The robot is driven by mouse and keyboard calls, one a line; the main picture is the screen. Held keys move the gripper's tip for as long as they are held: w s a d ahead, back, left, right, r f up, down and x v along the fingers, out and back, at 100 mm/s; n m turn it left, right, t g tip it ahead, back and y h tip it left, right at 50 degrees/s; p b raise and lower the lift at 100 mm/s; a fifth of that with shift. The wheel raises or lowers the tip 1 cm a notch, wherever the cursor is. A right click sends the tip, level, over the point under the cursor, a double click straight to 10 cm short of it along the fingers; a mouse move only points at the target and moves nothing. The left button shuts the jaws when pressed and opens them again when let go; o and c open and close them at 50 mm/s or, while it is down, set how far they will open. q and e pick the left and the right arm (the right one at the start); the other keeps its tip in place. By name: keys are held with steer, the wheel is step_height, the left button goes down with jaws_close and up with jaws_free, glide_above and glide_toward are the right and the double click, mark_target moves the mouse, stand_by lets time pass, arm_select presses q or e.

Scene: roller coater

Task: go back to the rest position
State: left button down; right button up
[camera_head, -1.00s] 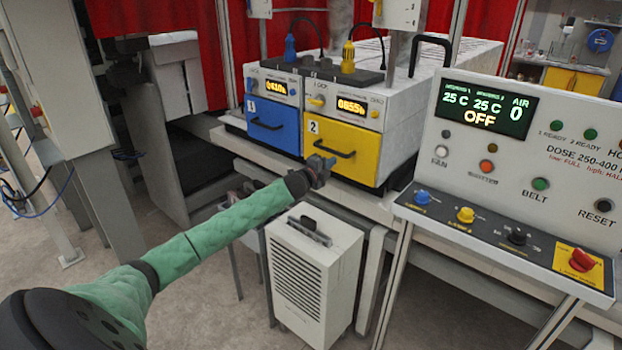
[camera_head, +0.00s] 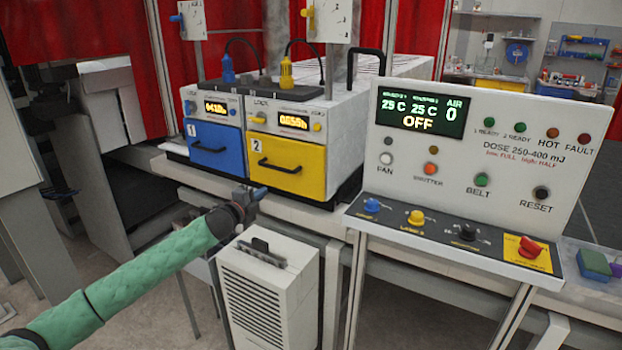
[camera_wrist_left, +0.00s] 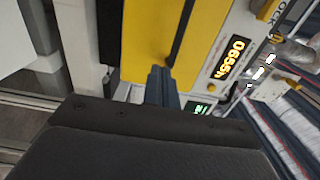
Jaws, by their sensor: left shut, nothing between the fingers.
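My left gripper (camera_head: 254,194) is at the end of the green-sleeved arm in the head view. It is shut and empty, in front of and below the yellow drawer. In the left wrist view its closed fingers (camera_wrist_left: 160,85) point toward the yellow drawer front (camera_wrist_left: 150,35). I cannot tell the exact gap to the drawer. The blue drawer (camera_head: 214,152) marked 1 and the yellow drawer (camera_head: 290,165) marked 2 both look closed. My right gripper is in neither view.
A control panel (camera_head: 470,165) with a display reading OFF stands right of the drawers. A white vented unit (camera_head: 268,290) stands below my left gripper. A green and blue block (camera_head: 594,264) lies at the far right. Red curtains hang behind.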

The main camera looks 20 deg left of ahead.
arm_select(q)
steer(key=s+d+f+n+g+y, duration=0.1)
steer(key=s+d+f+n+g, duration=0.3)
steer(key=s+d+f, duration=0.6)
steer(key=s+d+f+n+g+y, duration=0.15)
steer(key=s+d+f+n, duration=0.35)
steer(key=s+d+f, duration=0.5)
steer(key=s+d+f+n+g, duration=0.2)
steer(key=s+d+n+g, duration=0.15)
steer(key=s, duration=0.55)
steer(key=s+d+f+n+g+h, duration=0.1)
steer(key=s+d+f+n+g, duration=0.15)
steer(key=s+d, duration=0.45)
steer(key=s+d+f+n+g, duration=0.2)
steer(key=s+f+g, duration=0.1)
steer(key=s, duration=0.8)
steer(key=s+d+f+x, duration=0.1)
steer(key=s+x, duration=0.2)
steer(key=x, duration=0.8)
steer(key=s+f+x, duration=0.1)
steer(key=s+x, duration=0.1)
steer(key=x, duration=0.9)
steer(key=s+f+g, duration=0.1)
steer(key=s+f, duration=0.3)
steer(key=f, duration=0.7)
steer(key=s+f, duration=0.4)
steer(key=f, duration=0.8)
steer(key=shift+d+f+g, duration=0.25)
steer(key=shift+d+g, duration=0.1)
steer(key=shift+d, duration=0.05)
